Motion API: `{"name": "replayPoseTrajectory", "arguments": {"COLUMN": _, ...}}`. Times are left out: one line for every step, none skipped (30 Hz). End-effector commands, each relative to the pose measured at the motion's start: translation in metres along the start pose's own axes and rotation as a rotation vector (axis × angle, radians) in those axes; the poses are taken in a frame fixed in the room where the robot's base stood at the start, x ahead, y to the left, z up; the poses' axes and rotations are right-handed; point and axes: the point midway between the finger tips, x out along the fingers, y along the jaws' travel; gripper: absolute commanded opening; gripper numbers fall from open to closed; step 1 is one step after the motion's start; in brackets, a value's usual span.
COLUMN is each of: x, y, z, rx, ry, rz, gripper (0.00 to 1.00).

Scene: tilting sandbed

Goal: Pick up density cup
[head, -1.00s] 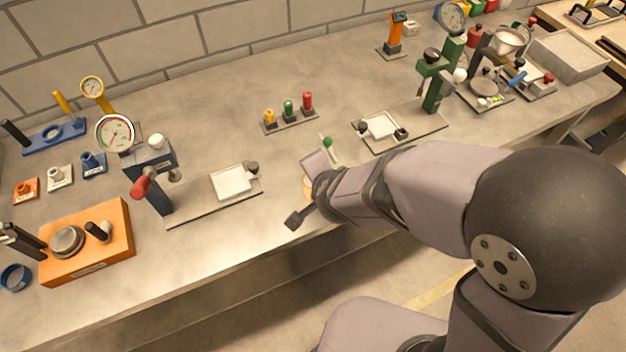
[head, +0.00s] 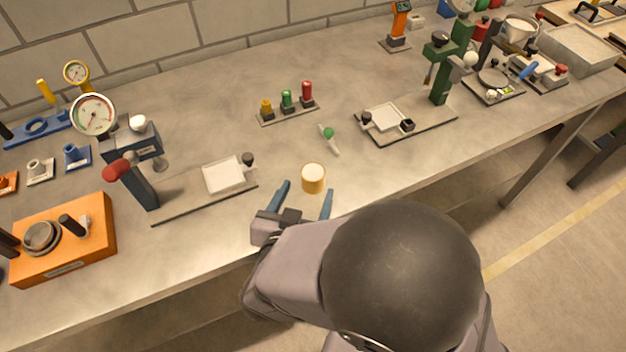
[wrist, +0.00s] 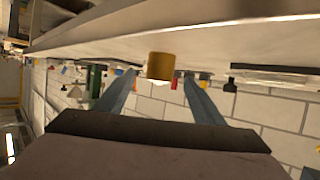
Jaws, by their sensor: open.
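The density cup seems to be the small yellow-orange cylinder with a pale top (head: 313,179), upright on the grey bench near its front edge. It also shows in the wrist view (wrist: 161,66), upside down in that picture, beyond and between my fingertips. My gripper (head: 305,190) is open and empty, with its two blue fingers pointing at the cup from the front edge side. In the wrist view my gripper (wrist: 157,76) has its fingers spread wide. I cannot tell whether a fingertip touches the cup, but a gap appears in the head view.
A small green-knobbed tool (head: 329,137) lies behind the cup. A plate with a white square pad (head: 222,176) is to the left, another plate with a white pad (head: 384,117) to the right. A stand with coloured knobs (head: 287,107) is farther back. Bench around the cup is mostly clear.

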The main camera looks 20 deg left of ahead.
Motion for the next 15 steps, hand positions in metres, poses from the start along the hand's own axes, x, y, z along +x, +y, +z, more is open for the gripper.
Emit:
{"name": "replayPoseTrajectory", "arguments": {"x": 0.002, "y": 0.000, "z": -0.001, "rx": 0.001, "ry": 0.000, "rz": 0.002, "gripper": 0.63}}
{"name": "replayPoseTrajectory", "arguments": {"x": 0.004, "y": 0.001, "z": -0.001, "rx": 0.001, "ry": -0.001, "rz": 0.002, "gripper": 0.63}}
{"name": "replayPoseTrajectory", "arguments": {"x": 0.007, "y": 0.001, "z": 0.000, "rx": 0.001, "ry": -0.001, "rz": 0.003, "gripper": 0.63}}
{"name": "replayPoseTrajectory", "arguments": {"x": 0.009, "y": 0.001, "z": -0.001, "rx": 0.001, "ry": -0.001, "rz": 0.004, "gripper": 0.63}}
{"name": "replayPoseTrajectory", "arguments": {"x": 0.012, "y": 0.001, "z": -0.001, "rx": 0.001, "ry": -0.001, "rz": 0.004, "gripper": 0.63}}
{"name": "replayPoseTrajectory", "arguments": {"x": 0.015, "y": 0.001, "z": -0.001, "rx": 0.002, "ry": -0.001, "rz": 0.004, "gripper": 0.63}}
{"name": "replayPoseTrajectory", "arguments": {"x": 0.018, "y": 0.001, "z": -0.001, "rx": 0.003, "ry": -0.001, "rz": 0.003, "gripper": 0.63}}
{"name": "replayPoseTrajectory", "arguments": {"x": 0.019, "y": 0.001, "z": -0.001, "rx": 0.003, "ry": -0.001, "rz": 0.002, "gripper": 0.63}}
{"name": "replayPoseTrajectory", "arguments": {"x": 0.021, "y": 0.000, "z": -0.001, "rx": 0.003, "ry": -0.001, "rz": 0.002, "gripper": 0.63}}
{"name": "replayPoseTrajectory", "arguments": {"x": 0.021, "y": 0.000, "z": -0.001, "rx": 0.004, "ry": -0.001, "rz": 0.001, "gripper": 0.63}}
{"name": "replayPoseTrajectory", "arguments": {"x": 0.021, "y": 0.000, "z": 0.000, "rx": 0.004, "ry": -0.002, "rz": 0.001, "gripper": 0.63}}
{"name": "replayPoseTrajectory", "arguments": {"x": 0.021, "y": 0.000, "z": 0.000, "rx": 0.004, "ry": -0.002, "rz": 0.000, "gripper": 0.63}}
{"name": "replayPoseTrajectory", "arguments": {"x": 0.022, "y": 0.000, "z": -0.001, "rx": 0.004, "ry": -0.002, "rz": 0.001, "gripper": 0.63}}
{"name": "replayPoseTrajectory", "arguments": {"x": 0.024, "y": 0.000, "z": -0.001, "rx": 0.004, "ry": -0.002, "rz": 0.001, "gripper": 0.63}}
{"name": "replayPoseTrajectory", "arguments": {"x": 0.026, "y": 0.000, "z": -0.001, "rx": 0.003, "ry": -0.002, "rz": 0.002, "gripper": 0.63}}
